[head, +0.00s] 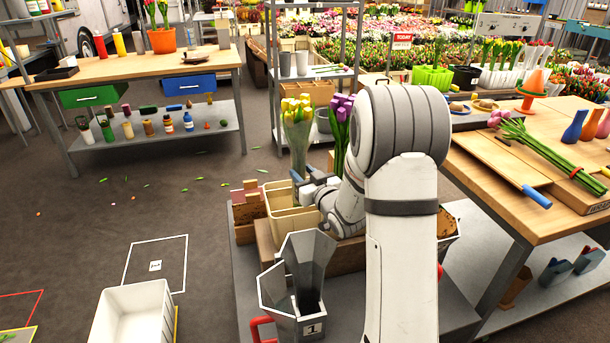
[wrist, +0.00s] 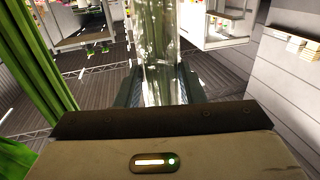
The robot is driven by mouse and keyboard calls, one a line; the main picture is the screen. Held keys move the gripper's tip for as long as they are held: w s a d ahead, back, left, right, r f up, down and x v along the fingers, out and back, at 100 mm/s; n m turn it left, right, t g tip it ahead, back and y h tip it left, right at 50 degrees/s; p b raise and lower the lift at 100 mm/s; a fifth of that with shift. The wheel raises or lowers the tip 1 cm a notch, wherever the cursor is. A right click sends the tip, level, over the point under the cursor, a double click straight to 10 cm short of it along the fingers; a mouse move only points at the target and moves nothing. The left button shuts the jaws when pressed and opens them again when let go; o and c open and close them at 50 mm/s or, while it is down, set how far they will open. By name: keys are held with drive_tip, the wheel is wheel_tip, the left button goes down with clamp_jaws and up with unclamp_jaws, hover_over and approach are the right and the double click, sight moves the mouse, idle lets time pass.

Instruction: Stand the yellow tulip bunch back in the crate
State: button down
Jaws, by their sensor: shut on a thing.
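The yellow tulip bunch (head: 297,108) is upright, in clear wrap, above the cart. My gripper (head: 304,181) is shut on its lower wrapped part; in the wrist view the clear wrap and stems (wrist: 160,65) stand between the fingers (wrist: 158,88). Below is a brown wooden crate (head: 265,238) with a cream container (head: 285,220) in it. The bunch's foot is hidden by my gripper, so I cannot tell whether it touches the container. A purple tulip bunch (head: 338,125) stands just right of it, partly behind my arm.
A grey metal holder marked 1 (head: 296,285) stands in front of the crate on the cart. Green stems (wrist: 38,60) rise close on the left in the wrist view. A workbench (head: 515,180) is at right, and a white bin (head: 135,315) at front left.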

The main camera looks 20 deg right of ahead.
drive_tip(key=shift+f, duration=0.15)
drive_tip(key=c, duration=0.9)
unclamp_jaws()
drive_tip(key=shift+c, duration=0.2)
drive_tip(key=shift+s+d+r, duration=0.1)
drive_tip(key=shift+s+r, duration=0.1)
drive_tip(key=shift+s, duration=0.1)
drive_tip(key=v, duration=1.1)
drive_tip(key=shift+s, duration=0.2)
